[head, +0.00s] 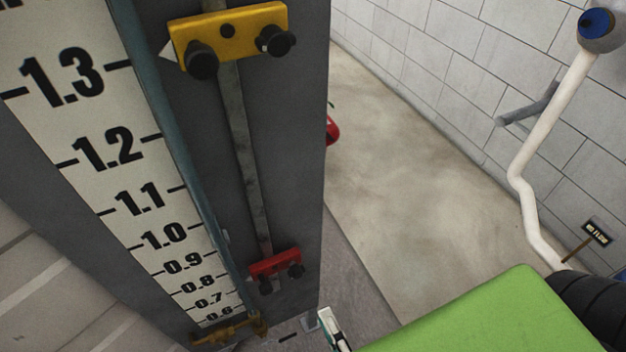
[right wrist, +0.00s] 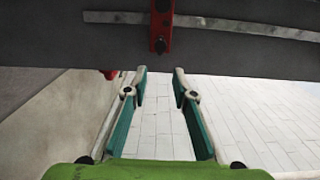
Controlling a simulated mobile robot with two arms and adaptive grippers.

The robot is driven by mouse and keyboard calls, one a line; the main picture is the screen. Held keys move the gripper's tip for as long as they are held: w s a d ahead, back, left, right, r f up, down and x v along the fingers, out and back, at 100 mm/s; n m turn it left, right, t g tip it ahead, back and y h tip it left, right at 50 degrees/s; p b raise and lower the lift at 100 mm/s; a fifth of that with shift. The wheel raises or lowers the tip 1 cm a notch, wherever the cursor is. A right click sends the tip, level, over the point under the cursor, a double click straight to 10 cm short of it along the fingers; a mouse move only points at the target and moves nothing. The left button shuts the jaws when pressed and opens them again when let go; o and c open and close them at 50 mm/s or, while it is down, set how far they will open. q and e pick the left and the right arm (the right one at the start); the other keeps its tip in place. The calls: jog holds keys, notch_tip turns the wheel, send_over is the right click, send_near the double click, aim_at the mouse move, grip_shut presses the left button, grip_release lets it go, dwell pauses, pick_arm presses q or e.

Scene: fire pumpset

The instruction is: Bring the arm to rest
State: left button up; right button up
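My right gripper (head: 332,328) is at the bottom edge of the head view, with one pale fingertip showing beside its green body. In the right wrist view the right gripper (right wrist: 160,82) is open, with its two teal-padded fingers apart and nothing between them. Its fingertips point at a dark grey post (right wrist: 235,55) with a red bracket (right wrist: 161,28) on it. Whether the fingertips touch the post I cannot tell. My left gripper is not in view.
The tall grey post (head: 295,150) carries a number scale (head: 130,175), a yellow bracket (head: 228,38) and the red bracket (head: 275,268). A white pipe (head: 545,140) stands by the block wall (head: 480,60) at right.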

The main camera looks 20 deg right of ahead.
jog(key=s+d+f+n+g+y, duration=0.15)
jog(key=f+n+g, duration=0.4)
jog(key=f, duration=0.95)
jog(key=s+f+n+g+y, duration=0.1)
jog(key=s+f+n+g, duration=0.15)
jog(key=f+n, duration=0.85)
jog(key=s+d+f+n+g+h, duration=0.1)
jog(key=s+d+f+n+g, duration=0.1)
jog(key=s+d+f+g, duration=0.2)
jog(key=s+d+f+n+g+h, duration=0.1)
jog(key=s+d+f+g, duration=0.3)
jog(key=s+f, duration=0.6)
notch_tip(320, 180, down, 4)
jog(key=shift+s+d+r+n+g+h, duration=0.2)
jog(key=shift+s+d+n+g+h, duration=0.15)
jog(key=shift+g+h, duration=0.2)
